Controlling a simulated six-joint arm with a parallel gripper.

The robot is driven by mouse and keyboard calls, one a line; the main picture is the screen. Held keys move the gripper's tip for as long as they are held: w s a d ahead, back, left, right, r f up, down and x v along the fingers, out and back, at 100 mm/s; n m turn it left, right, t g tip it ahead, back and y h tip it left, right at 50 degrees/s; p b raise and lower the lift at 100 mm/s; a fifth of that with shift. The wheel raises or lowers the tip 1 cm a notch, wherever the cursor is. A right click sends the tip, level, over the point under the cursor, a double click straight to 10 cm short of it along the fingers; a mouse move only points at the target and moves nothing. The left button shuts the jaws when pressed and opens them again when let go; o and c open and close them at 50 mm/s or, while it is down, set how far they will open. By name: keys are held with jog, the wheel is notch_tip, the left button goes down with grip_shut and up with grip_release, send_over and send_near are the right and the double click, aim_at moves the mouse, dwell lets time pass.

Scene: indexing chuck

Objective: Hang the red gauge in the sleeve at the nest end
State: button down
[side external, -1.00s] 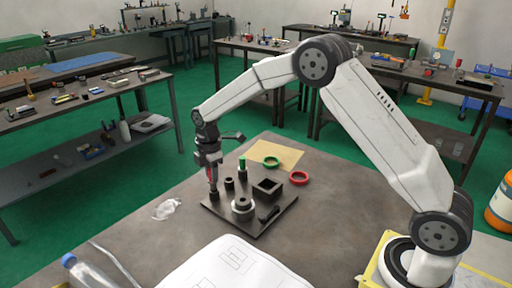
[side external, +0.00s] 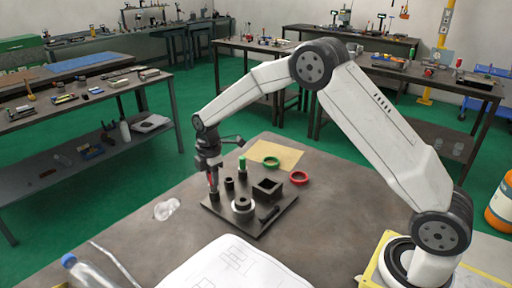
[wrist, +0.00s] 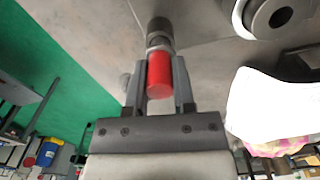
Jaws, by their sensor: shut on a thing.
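The red gauge (wrist: 159,75) is upright between the fingers of my gripper (wrist: 160,90), which is shut on it. A grey section shows beyond the red part in the wrist view. In the side view my gripper (side external: 213,180) is low over the left corner of a dark plate (side external: 250,228). A dark sleeve (side external: 213,196) stands there, directly below the gauge; its dark round end shows in the wrist view (wrist: 158,25). I cannot tell how far the gauge is inside it. Another dark sleeve (side external: 229,184) stands beside it. A green gauge (side external: 242,162) stands in a third.
On the plate are a round chuck (side external: 243,205), an open square box (side external: 267,188) and a small dark block (side external: 269,214). A green ring (side external: 271,162) and red ring (side external: 299,178) lie behind. Crumpled clear plastic (side external: 166,209) lies left; a bottle (side external: 88,270) and papers are in front.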

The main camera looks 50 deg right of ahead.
jog(key=shift+f, duration=0.85)
dwell(0.3)
jog(key=shift+c, duration=1.9)
grip_release()
jog(key=shift+r, duration=3.9)
jog(key=s+m, duration=0.3)
jog(key=s, duration=0.1)
jog(key=s+m+t, duration=0.1)
jog(key=s+m, duration=0.1)
jog(key=s, duration=0.2)
jog(key=s+m, duration=0.3)
jog(key=s, duration=0.1)
jog(key=shift+s+d+f+m, duration=0.1)
jog(key=shift+s+d+m, duration=0.1)
jog(key=shift+s+m, duration=0.1)
jog(key=s+f+m+t, duration=0.1)
jog(key=s+f+m, duration=0.1)
jog(key=s+m, duration=0.5)
jog(key=s, duration=0.5)
jog(key=shift+s+f+t, duration=0.15)
jog(key=shift+s+t, duration=0.15)
jog(key=shift+s, duration=0.1)
